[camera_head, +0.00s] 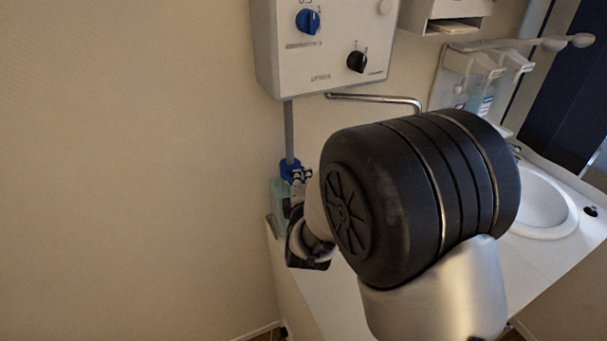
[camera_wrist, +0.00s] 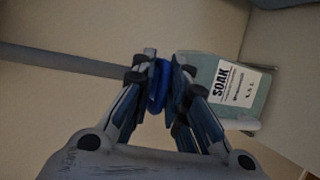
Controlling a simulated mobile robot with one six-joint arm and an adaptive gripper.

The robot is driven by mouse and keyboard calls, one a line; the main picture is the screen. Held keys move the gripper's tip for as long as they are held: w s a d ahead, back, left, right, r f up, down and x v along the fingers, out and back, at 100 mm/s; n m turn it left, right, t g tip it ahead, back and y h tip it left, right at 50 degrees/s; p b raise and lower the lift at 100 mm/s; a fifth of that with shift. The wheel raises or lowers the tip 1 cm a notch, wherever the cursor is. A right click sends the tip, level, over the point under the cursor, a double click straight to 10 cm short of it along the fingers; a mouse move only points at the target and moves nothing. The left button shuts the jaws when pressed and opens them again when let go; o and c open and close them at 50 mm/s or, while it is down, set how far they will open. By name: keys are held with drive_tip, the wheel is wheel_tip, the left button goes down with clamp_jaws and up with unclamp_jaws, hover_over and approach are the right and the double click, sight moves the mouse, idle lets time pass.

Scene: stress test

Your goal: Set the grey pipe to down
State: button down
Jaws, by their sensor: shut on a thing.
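The grey pipe (camera_head: 289,130) hangs down from the underside of the white wall box, with a blue end piece (camera_head: 288,167) at its bottom. In the wrist view the pipe (camera_wrist: 70,62) runs in from the left to the blue end piece (camera_wrist: 160,84) between my fingers. My gripper (camera_head: 299,176) is shut on this blue end; its fingers also show in the wrist view (camera_wrist: 161,82). A pale green container (camera_head: 280,200) stands just below the blue end, partly hidden by my gripper. Its SOAK label (camera_wrist: 234,84) shows in the wrist view.
The white wall box (camera_head: 325,50) carries a blue knob (camera_head: 308,21) and a black knob (camera_head: 357,62). A chrome spout (camera_head: 375,99) juts out below it. A white sink (camera_head: 545,205) and dispensers (camera_head: 480,85) are at the right. The wall at the left is bare.

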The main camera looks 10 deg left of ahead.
drive_tip(key=f, duration=0.2)
drive_tip(key=shift+s+d+f+b, duration=0.15)
drive_tip(key=shift+s+f+b, duration=0.05)
drive_tip(key=shift+f+b, duration=0.2)
drive_tip(key=shift+f, duration=0.1)
drive_tip(key=c, duration=1.7)
unclamp_jaws()
drive_tip(key=shift+w+r, duration=0.1)
drive_tip(key=shift+r, duration=0.1)
